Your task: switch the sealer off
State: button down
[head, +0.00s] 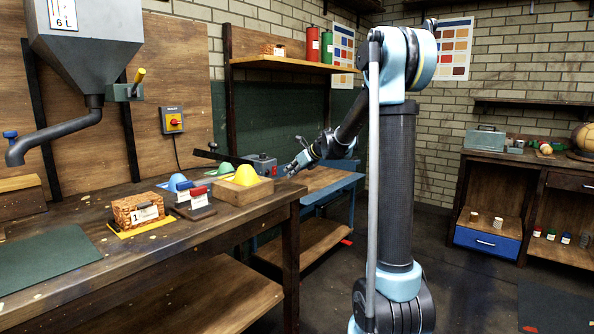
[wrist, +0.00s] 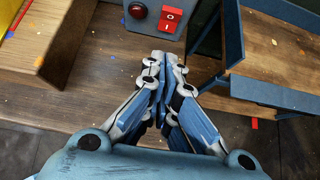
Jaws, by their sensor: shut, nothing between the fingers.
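The sealer (head: 262,167) is a grey box with a long dark lever arm, standing near the right end of the wooden bench. Its grey front panel (wrist: 155,23) is at the top of the wrist view. The panel carries a round dark red lamp (wrist: 138,11) and a red rocker switch (wrist: 170,19) with white marks. Which side of the rocker is pressed is hard to tell. My gripper (wrist: 166,56) is shut and empty, just in front of the panel and below the switch in the wrist view. In the head view my gripper (head: 291,171) is right of the sealer; contact cannot be told.
A wooden box with a yellow mound (head: 245,184), a wicker basket (head: 138,208) and a red-topped block (head: 196,201) stand on the bench (head: 150,246). A blue-framed table (head: 333,183) stands right of the sealer.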

aim_at(275, 171)
jog(key=w+a, duration=0.2)
jog(key=shift+a+f, duration=0.3)
jog(key=shift+a, duration=0.1)
jog(key=shift+w+a+r, duration=0.1)
jog(key=shift+w+a, duration=0.5)
jog(key=shift+d, duration=0.1)
